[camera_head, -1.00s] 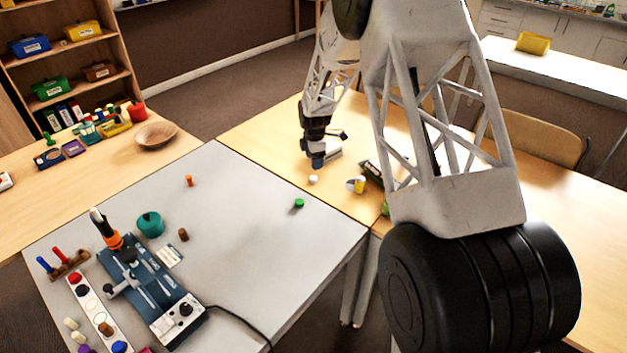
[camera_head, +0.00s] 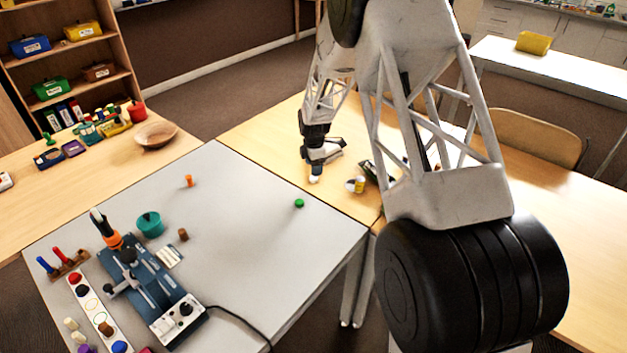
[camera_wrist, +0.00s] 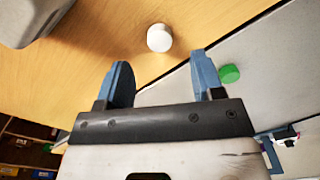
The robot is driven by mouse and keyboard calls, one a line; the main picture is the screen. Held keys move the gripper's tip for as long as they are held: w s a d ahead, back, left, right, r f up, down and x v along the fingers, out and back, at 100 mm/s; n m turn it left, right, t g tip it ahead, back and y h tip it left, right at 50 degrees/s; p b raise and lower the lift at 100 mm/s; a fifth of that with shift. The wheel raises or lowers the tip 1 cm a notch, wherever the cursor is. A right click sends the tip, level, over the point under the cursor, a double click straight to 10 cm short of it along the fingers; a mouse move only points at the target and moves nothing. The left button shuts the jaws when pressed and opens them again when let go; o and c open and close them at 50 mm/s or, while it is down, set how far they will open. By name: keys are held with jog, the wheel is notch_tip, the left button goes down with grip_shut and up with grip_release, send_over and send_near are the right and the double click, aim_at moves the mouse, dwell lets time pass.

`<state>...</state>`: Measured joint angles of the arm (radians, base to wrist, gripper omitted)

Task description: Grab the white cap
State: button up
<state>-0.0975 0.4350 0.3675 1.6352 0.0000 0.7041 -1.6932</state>
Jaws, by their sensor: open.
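The white cap (camera_wrist: 159,38) stands on the wooden table near the edge of the grey table. In the head view the white cap (camera_head: 314,179) shows just below my gripper (camera_head: 317,169). In the wrist view my gripper (camera_wrist: 160,75) has its two blue fingers spread apart with nothing between them. The cap is just beyond the fingertips, roughly centred between them, and apart from both. In the head view the fingers are small and partly hard to make out.
A green cap (camera_head: 299,203) lies on the grey table (camera_head: 250,240); it also shows right of the fingers in the wrist view (camera_wrist: 229,74). A yellow-and-white item (camera_head: 356,185) stands right of the white cap. An orange peg (camera_head: 189,181) stands farther left.

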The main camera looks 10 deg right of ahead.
aim_at(313, 179)
jog(key=shift+f, duration=2.6)
jog(key=shift+c, duration=0.3)
jog(key=c, duration=1)
jog(key=shift+o, duration=0.2)
